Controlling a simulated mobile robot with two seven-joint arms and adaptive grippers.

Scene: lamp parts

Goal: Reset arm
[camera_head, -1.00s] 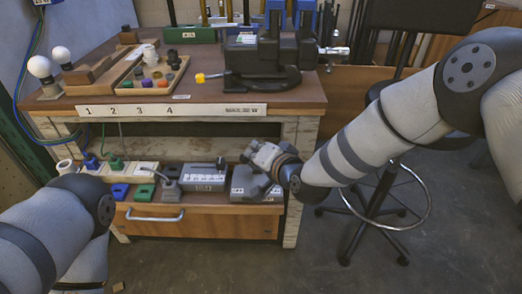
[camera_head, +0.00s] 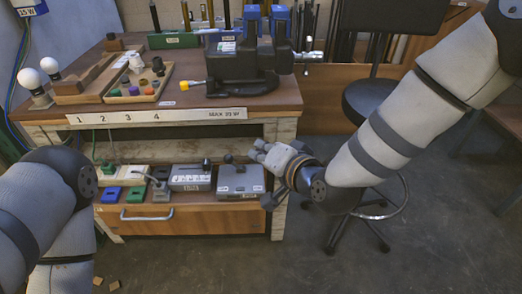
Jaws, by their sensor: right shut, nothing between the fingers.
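My right gripper (camera_head: 264,172) is in front of the workbench, below the top and near its right front leg. It is shut and empty, beside the grey box (camera_head: 239,181) on the lower shelf; whether it touches anything cannot be told. My right arm comes in from the upper right. My left arm shows at the lower left, but its gripper is out of view. On the bench (camera_head: 280,97) stand white bulbs (camera_head: 30,79) on holders and a wooden tray (camera_head: 139,94) of small coloured parts.
A dark clamp-like device (camera_head: 240,70) stands on the bench top. The lower shelf holds sockets, a green block (camera_head: 136,194) and switch boxes (camera_head: 190,178) above a drawer (camera_head: 190,220). A stool (camera_head: 370,100) stands behind my right arm.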

